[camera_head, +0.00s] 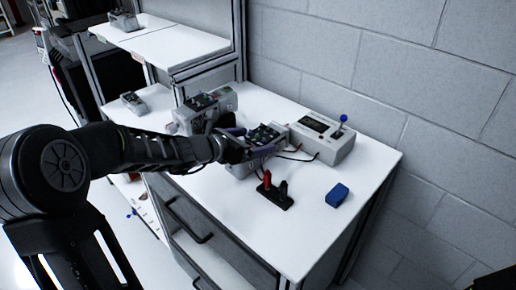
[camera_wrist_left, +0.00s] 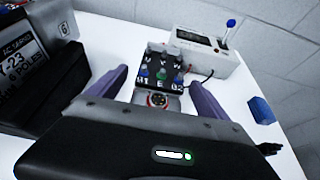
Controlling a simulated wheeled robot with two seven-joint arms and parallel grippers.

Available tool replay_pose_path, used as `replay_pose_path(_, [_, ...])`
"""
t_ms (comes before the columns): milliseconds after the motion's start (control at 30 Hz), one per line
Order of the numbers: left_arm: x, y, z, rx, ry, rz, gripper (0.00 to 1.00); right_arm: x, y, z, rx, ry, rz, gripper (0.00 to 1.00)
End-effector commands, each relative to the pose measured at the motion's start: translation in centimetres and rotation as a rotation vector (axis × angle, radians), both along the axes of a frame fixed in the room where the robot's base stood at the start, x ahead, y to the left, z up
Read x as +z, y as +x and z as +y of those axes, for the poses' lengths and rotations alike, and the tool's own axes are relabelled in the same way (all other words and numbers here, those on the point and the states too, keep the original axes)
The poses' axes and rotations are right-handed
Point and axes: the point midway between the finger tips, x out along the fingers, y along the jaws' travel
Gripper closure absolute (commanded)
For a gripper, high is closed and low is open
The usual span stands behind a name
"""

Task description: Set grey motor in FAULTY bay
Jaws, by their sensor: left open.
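A grey motor with a dark terminal block on top (camera_head: 266,134) stands on the white bench, partly hidden by my left gripper in the head view. In the left wrist view its dark top (camera_wrist_left: 160,66) carries coloured terminals and white letters, with a round grey face below. My left gripper (camera_head: 257,146) is open, its purple fingers on either side of the motor; the wrist view shows the same gripper (camera_wrist_left: 156,78). I cannot tell whether the fingers touch it. No FAULTY label can be read. My right gripper is not in view.
A grey tester box (camera_head: 320,138) with a blue-knobbed lever stands behind, wired forward. Another grey unit (camera_head: 205,110) stands left, close to my arm. A red-and-black clip stand (camera_head: 274,191) and a blue block (camera_head: 337,195) lie in front. A white shelf (camera_head: 170,48) is at back left.

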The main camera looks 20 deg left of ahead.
Motion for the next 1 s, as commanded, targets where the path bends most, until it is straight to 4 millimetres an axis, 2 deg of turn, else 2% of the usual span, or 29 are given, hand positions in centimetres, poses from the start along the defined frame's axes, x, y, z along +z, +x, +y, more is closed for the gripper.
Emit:
replay_pose_path(267, [-0.01,-0.03,0.02,0.000,0.000,0.000,0.11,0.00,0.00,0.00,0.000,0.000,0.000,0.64])
replay_pose_path(1000, [0.00,-0.02,0.03,0.000,0.000,0.000,0.71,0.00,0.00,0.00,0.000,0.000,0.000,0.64])
